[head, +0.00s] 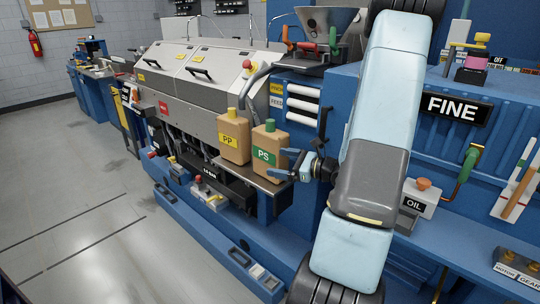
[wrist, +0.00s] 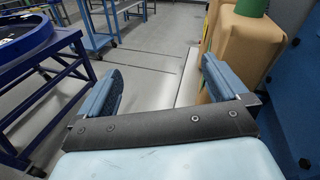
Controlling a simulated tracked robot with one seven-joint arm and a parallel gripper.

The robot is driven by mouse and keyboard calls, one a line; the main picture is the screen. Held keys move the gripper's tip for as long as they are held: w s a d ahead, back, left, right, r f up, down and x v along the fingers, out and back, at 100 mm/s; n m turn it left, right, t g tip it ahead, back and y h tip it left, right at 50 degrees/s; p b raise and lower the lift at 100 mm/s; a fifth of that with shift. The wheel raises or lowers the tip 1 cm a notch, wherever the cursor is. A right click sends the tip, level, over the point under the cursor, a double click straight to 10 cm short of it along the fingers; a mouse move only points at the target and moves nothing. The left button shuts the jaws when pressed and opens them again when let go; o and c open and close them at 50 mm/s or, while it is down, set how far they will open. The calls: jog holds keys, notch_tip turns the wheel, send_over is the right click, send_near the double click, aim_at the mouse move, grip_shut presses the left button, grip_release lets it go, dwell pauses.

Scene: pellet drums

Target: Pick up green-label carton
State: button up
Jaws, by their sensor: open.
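My gripper (head: 286,164) is open just right of the carton in the head view. In the wrist view, the tan carton with the green cap (wrist: 245,50) is at the upper right, beside the right finger and outside the jaws. Nothing is between the fingers of my gripper (wrist: 162,88). Whether the right finger touches the carton cannot be told.
A yellow-label carton marked PP (head: 234,137) stands close to the left of the green-label one. The blue machine body (head: 305,172) rises to the right. A blue wheeled stand (wrist: 45,75) shows at left in the wrist view. Grey floor (head: 95,215) is clear on the left.

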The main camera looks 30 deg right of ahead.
aim_at(284, 159)
jog(key=d+f+m+t+h, duration=0.35)
jog(key=d+f+m, duration=0.2)
jog(key=d, duration=0.25)
jog(key=shift+h, duration=0.45)
jog(key=x, duration=0.8)
jog(key=shift+d+r, duration=0.15)
jog(key=shift+r, duration=0.25)
jog(key=shift+d+f+x, duration=0.1)
jog(key=shift+d+x, duration=0.05)
jog(key=shift+x, duration=1.25)
jog(key=shift+d+f+x, duration=0.1)
jog(key=shift+d+x, duration=0.05)
jog(key=shift+x, duration=1.25)
jog(key=shift+c, duration=0.5)
jog(key=shift+w, duration=0.1)
jog(key=c, duration=1.4)
jog(key=shift+r, duration=0.15)
